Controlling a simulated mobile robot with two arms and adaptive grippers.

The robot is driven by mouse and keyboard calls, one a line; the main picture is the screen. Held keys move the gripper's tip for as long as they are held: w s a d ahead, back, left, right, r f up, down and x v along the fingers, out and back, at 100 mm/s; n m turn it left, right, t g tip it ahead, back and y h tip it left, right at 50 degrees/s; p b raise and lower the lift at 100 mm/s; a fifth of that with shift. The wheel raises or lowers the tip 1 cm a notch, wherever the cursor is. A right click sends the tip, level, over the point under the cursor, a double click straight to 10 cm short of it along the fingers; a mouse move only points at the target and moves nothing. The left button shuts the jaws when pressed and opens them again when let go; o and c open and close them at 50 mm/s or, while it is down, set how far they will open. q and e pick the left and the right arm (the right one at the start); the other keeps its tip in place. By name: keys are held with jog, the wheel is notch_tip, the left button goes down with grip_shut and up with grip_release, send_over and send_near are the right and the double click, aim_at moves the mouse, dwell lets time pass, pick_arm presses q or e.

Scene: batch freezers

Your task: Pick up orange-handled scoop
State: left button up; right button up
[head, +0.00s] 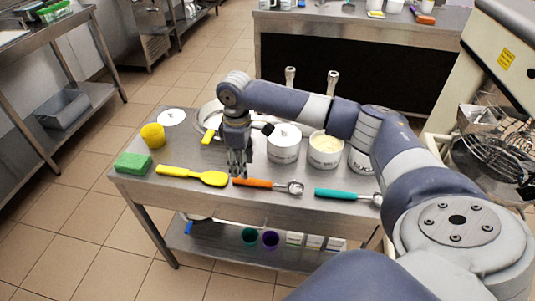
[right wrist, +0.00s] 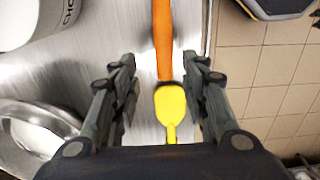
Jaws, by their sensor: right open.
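The orange-handled scoop (head: 258,183) lies on the steel table near its front edge, its metal bowl pointing right. Its orange handle (right wrist: 163,42) runs down the middle of the right wrist view, its end showing between my fingertips. My right gripper (head: 238,172) points down at the handle's left end in the head view. In the right wrist view my gripper (right wrist: 160,66) is open, with one finger on each side of the handle and nothing gripped. The height of the fingertips above the handle is hard to tell. My left gripper is not in view.
A yellow spatula (head: 192,175) lies left of the scoop, and a teal-handled scoop (head: 343,194) right of it. A green sponge (head: 133,163) and yellow cup (head: 153,136) stand at the left. White tubs (head: 325,152) stand behind the scoop. Metal bowls are partly hidden by my arm.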

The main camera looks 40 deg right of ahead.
aim_at(266, 184)
jog(key=shift+s+f+p, duration=0.2)
jog(key=shift+s+f, duration=0.05)
jog(key=shift+f, duration=1.15)
jog(key=shift+s+f+p, duration=0.2)
jog(key=shift+f, duration=1.15)
grip_shut()
